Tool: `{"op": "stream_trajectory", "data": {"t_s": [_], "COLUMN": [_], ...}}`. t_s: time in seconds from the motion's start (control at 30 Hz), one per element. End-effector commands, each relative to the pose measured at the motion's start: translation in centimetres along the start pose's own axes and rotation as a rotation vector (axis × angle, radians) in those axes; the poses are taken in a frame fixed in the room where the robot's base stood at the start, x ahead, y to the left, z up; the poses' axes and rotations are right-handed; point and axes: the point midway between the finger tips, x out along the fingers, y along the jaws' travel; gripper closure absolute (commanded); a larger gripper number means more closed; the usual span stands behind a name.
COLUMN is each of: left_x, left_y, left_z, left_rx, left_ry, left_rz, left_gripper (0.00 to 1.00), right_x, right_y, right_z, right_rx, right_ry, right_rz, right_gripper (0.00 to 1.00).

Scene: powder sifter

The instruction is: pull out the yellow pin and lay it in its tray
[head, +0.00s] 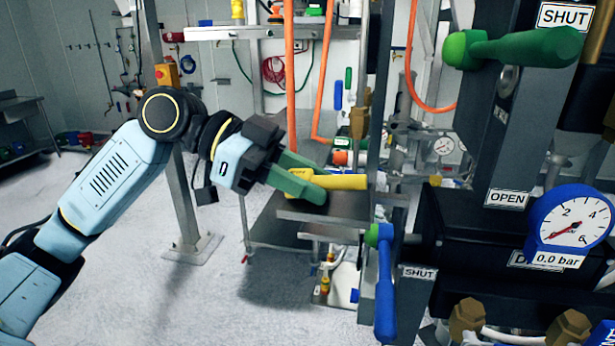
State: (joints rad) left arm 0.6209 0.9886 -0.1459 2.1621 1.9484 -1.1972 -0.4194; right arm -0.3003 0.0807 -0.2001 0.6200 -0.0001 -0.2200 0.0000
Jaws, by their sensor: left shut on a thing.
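The yellow pin (345,182) lies about level in the middle of the head view. My left gripper (308,184) comes in from the left, and its green fingers are shut on the pin's left end. The pin's right end reaches toward a dark upright post; I cannot tell whether it still sits in a hole there. A flat grey metal tray or shelf (340,211) shows just below the pin, and nothing is seen lying on it. My right gripper is not in view.
At the right stands a dark machine with a green handle (515,47), a blue gauge (573,230) reading about 0.0 bar and a blue lever (385,290). An orange hose (290,90) hangs behind my gripper. The pale floor at lower left is open.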

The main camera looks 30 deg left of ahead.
Motion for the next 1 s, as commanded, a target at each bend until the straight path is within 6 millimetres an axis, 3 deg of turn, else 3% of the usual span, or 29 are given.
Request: {"op": "stream_trajectory", "data": {"t_s": [0.73,0.77,0.93,1.0], "left_x": [0.17,0.15,0.14,0.15], "left_y": [0.0,0.0,0.0,0.0], "left_z": [0.4,0.36,0.35,0.35], "left_rx": [0.001,0.001,0.001,0.001], "left_ry": [0.001,0.001,0.001,0.001], "left_rz": [0.0,-0.001,0.0,0.0], "left_gripper": [0.94,0.65,0.44,0.44], "right_x": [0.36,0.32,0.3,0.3], "right_y": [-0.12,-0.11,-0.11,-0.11], "right_z": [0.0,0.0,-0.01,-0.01], "right_rx": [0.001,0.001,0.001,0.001], "right_ry": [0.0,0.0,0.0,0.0], "right_rz": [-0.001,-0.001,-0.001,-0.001], "right_gripper": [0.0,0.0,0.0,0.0]}}
